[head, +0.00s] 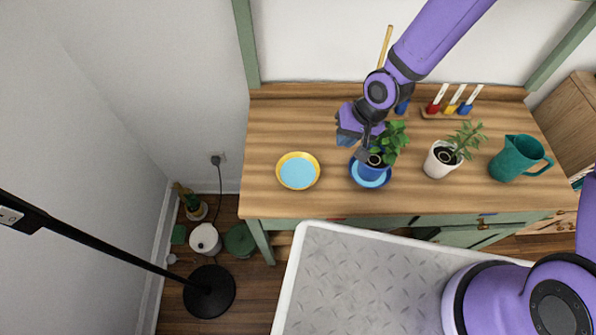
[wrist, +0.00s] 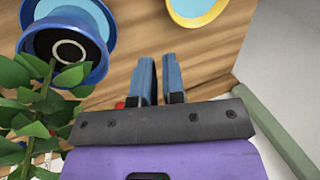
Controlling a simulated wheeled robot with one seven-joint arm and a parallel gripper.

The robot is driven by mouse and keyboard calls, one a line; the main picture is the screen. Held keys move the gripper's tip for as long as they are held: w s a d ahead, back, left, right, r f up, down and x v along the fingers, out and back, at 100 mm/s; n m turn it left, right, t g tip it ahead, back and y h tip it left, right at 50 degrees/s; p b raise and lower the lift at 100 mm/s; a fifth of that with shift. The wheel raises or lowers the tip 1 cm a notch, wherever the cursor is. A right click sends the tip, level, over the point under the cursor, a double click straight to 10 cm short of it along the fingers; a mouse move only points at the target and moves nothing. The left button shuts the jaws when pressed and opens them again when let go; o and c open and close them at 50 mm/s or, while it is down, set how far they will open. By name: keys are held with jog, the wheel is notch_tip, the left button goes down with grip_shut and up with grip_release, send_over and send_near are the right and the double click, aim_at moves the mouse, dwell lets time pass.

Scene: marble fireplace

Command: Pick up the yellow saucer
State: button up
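The yellow saucer (head: 316,171), with a yellow rim and a light-blue inside, lies flat on the wooden table left of my gripper. The wrist view shows part of it at the top (wrist: 198,24), cut off by the frame edge. My gripper (head: 350,140) is above the table, between the saucer and a blue potted plant, apart from the saucer. In the wrist view its two blue fingers (wrist: 158,62) stand close together with a narrow gap and nothing between them.
The blue plant pot (head: 369,173) on its blue saucer stands close to my gripper. A white potted plant (head: 441,160), a teal pitcher (head: 512,160) and a rack of coloured items (head: 444,113) are farther right. The table left of the yellow saucer is clear. A black lamp stands on the floor.

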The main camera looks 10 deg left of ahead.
send_near(298, 172)
jog(key=shift+g, duration=0.3)
jog(key=d, duration=0.1)
jog(key=d+f, duration=0.1)
jog(key=w+d, duration=0.1)
jog(key=d, duration=0.1)
jog(key=shift+f, duration=0.3)
jog(key=shift+x, duration=2.95)
jog(key=shift+w, duration=0.15)
grip_shut()
